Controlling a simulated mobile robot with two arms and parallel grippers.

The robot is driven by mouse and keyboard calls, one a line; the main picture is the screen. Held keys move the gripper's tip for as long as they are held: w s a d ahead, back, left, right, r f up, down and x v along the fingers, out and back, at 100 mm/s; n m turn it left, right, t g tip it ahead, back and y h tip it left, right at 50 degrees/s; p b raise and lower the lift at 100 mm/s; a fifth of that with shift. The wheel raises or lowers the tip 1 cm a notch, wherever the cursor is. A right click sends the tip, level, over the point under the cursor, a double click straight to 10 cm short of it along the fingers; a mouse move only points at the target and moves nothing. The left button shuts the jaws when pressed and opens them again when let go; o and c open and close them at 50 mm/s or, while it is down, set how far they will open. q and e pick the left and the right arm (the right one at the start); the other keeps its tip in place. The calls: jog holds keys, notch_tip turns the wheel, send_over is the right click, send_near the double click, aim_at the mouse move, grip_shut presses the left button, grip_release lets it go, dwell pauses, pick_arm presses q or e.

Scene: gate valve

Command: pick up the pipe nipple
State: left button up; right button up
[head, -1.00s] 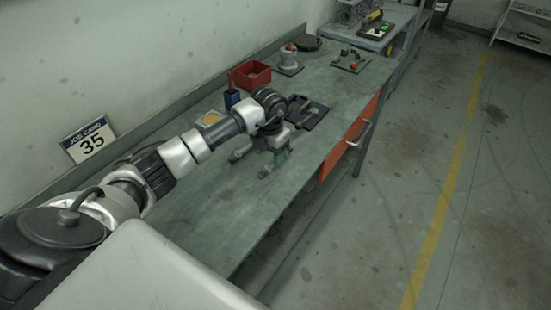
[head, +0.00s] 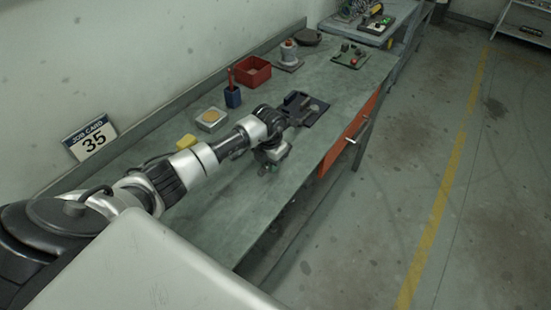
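My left arm reaches over the green-grey workbench (head: 215,222) from the left. My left gripper (head: 268,168) points down at the bench top, near the bench's front half. Its fingers are small and partly covered by the wrist, so I cannot tell whether they are open or shut, or whether anything is between them. I cannot make out the pipe nipple for certain. A dark tray (head: 318,105) just beyond the wrist holds small dark and grey parts, partly covered by my arm. My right gripper is not in view.
Behind the arm stand a yellow block (head: 186,141), a pale dish (head: 211,119), a blue pen cup (head: 233,98) and a red bin (head: 253,71). Farther back are a flanged part (head: 288,56) and a green board (head: 351,57). An orange drawer (head: 349,136) is below the bench edge.

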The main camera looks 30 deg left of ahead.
pick_arm(q)
jog(key=shift+c, duration=1.2)
jog(key=shift+r, duration=0.15)
